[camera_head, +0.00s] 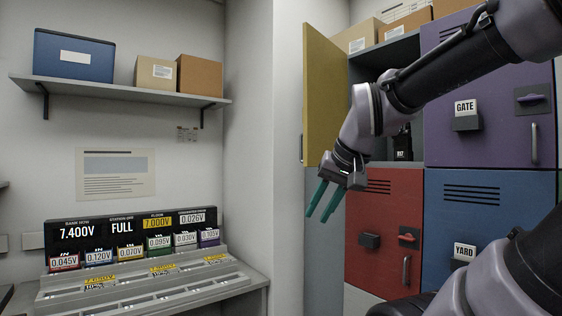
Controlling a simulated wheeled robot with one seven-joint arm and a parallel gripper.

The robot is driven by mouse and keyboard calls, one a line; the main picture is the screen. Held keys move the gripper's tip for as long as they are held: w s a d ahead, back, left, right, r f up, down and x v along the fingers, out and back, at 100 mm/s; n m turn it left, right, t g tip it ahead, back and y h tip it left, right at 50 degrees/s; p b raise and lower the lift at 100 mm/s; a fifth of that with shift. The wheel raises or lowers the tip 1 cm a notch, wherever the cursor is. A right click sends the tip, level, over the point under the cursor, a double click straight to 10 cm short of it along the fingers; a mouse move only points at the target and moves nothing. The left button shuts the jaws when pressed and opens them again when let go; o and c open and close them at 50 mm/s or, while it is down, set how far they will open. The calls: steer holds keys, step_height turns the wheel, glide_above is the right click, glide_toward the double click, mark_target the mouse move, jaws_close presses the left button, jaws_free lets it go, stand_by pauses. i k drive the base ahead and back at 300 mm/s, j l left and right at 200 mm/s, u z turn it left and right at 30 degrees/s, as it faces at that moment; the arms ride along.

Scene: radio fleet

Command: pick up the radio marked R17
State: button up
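A dark radio (403,143) stands inside the open locker compartment (365,75), on its floor. A small white label low on it appears to read R17. My arm crosses in front of the compartment and hides part of its inside. My gripper (319,217) has two green fingers pointing down and slightly left. The fingers are apart with nothing between them. In the picture the gripper is below and left of the radio, in front of the yellow door's lower edge and the red locker.
The yellow door (325,95) stands open on the left of the compartment. A red locker (383,225), purple locker (480,130) and blue locker (475,215) surround it. A charging station (135,240) with voltage displays stands at left. Boxes sit on the shelf (120,88) above.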

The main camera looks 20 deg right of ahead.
mark_target(403, 152)
steer(key=i+j+z, duration=0.1)
steer(key=z, duration=0.8)
steer(key=i+j+z, duration=0.15)
steer(key=j+z, duration=0.3)
steer(key=j, duration=0.3)
steer(key=j+z, duration=0.4)
steer(key=j, duration=0.35)
steer(key=j+z, duration=0.1)
steer(key=j, duration=1.1)
